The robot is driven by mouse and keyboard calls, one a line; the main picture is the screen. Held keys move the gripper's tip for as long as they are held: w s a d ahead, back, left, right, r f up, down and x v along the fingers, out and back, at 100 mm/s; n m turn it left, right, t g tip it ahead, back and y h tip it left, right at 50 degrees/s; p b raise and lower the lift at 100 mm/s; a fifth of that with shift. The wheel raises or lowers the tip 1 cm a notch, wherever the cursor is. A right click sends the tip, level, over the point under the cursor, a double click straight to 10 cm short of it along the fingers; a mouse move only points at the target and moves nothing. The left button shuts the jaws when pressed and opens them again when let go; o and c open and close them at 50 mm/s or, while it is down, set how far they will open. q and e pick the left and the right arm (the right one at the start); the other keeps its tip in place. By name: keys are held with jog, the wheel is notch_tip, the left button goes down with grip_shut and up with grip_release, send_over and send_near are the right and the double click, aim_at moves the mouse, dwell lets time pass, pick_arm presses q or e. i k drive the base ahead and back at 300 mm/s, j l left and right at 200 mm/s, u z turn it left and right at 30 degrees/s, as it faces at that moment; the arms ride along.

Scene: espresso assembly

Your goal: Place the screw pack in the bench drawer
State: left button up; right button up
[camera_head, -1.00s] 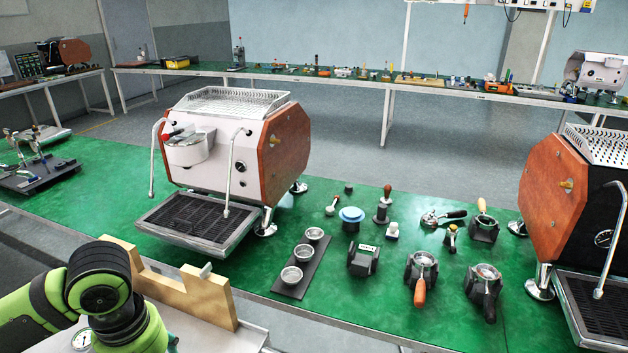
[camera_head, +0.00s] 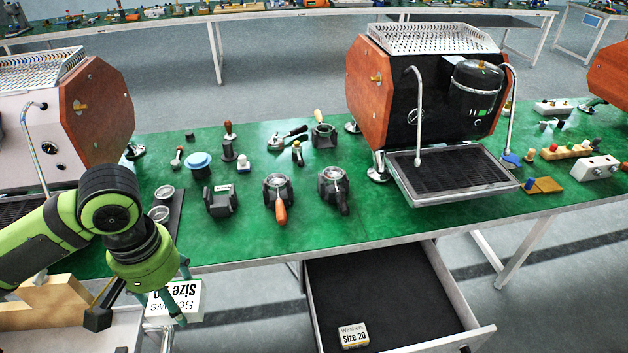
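The screw pack (camera_head: 190,299) is a white box with black print reading "Screws Size" upside down; the number is partly covered. It hangs at the lower left, below the wrist of my green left arm. My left gripper (camera_head: 168,304) appears shut on it, with a teal finger across its face. The bench drawer (camera_head: 400,283) is pulled open under the green bench, to the right of my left gripper. It has a dark floor and a white box marked "Washers Size 20" (camera_head: 353,335) near its front. My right gripper is not in view.
A black espresso machine (camera_head: 440,110) stands on the bench above the drawer. Portafilters in holders (camera_head: 278,190) and small tools lie left of it. A white machine (camera_head: 60,120) is at the left, with a wooden stand (camera_head: 50,305) below. Most of the drawer floor is bare.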

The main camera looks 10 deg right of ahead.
aim_at(434, 319)
jog(key=z, duration=1.25)
jog(key=i+z, duration=0.1)
jog(key=z, duration=0.25)
jog(key=i+j+z, duration=0.1)
jog(key=z, duration=0.2)
jog(key=i+j+z, duration=0.1)
jog(key=z, duration=0.25)
jog(key=i+j, duration=0.2)
jog(key=j, duration=0.25)
